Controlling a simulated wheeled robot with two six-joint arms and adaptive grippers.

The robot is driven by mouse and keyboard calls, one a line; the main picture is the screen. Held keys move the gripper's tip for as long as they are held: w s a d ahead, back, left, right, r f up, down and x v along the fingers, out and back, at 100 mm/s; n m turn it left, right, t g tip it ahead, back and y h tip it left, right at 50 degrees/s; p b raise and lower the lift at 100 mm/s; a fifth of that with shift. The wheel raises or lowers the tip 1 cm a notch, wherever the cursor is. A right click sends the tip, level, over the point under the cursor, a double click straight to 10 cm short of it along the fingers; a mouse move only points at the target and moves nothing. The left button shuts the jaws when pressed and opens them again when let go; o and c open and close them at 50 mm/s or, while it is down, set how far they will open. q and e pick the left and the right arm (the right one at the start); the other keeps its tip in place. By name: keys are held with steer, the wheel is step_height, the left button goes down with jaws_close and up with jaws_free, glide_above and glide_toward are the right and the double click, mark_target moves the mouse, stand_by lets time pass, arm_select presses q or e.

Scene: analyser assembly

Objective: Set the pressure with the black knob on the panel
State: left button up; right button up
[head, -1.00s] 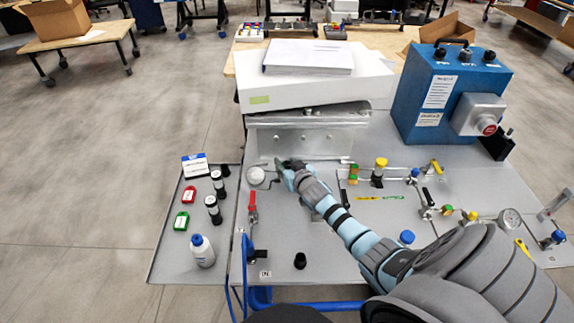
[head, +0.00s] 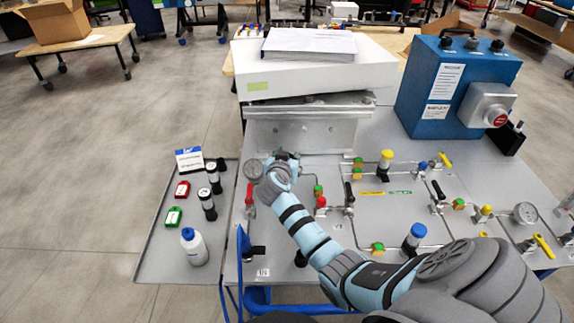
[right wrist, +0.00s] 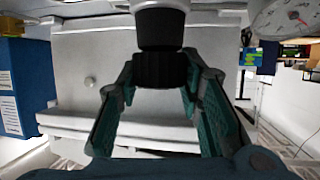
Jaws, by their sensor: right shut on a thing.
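The black knob (right wrist: 160,70) shows in the right wrist view as a ribbed dark cylinder below a grey fitting. My right gripper (right wrist: 158,82) has a teal-padded finger on each side of it and is shut on it. In the head view my right gripper (head: 282,165) is at the upper left of the panel (head: 330,245), just right of a round gauge (head: 253,169), and hides most of the knob. The gauge also shows in the right wrist view (right wrist: 287,17), beside the knob; its reading is too small to tell. My left gripper is not in view.
A red-handled valve (head: 250,197) stands just below the gauge. Pipes, valves and a blue-capped part (head: 416,236) lie right of my arm. A white box (head: 310,77) and a blue box (head: 440,90) stand behind. A side tray (head: 160,245) holds a white bottle (head: 193,245).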

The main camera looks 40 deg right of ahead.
steer(key=shift+f+m+g+h+b, duration=0.1)
steer(key=shift+m+g+h+b, duration=0.45)
steer(key=shift+b, duration=0.2)
steer(key=o, duration=1.2)
steer(key=shift+s+a, duration=0.15)
steer(key=shift+a, duration=0.05)
steer(key=v, duration=1.1)
steer(key=shift+s+r, duration=0.15)
steer(key=shift+r, duration=0.15)
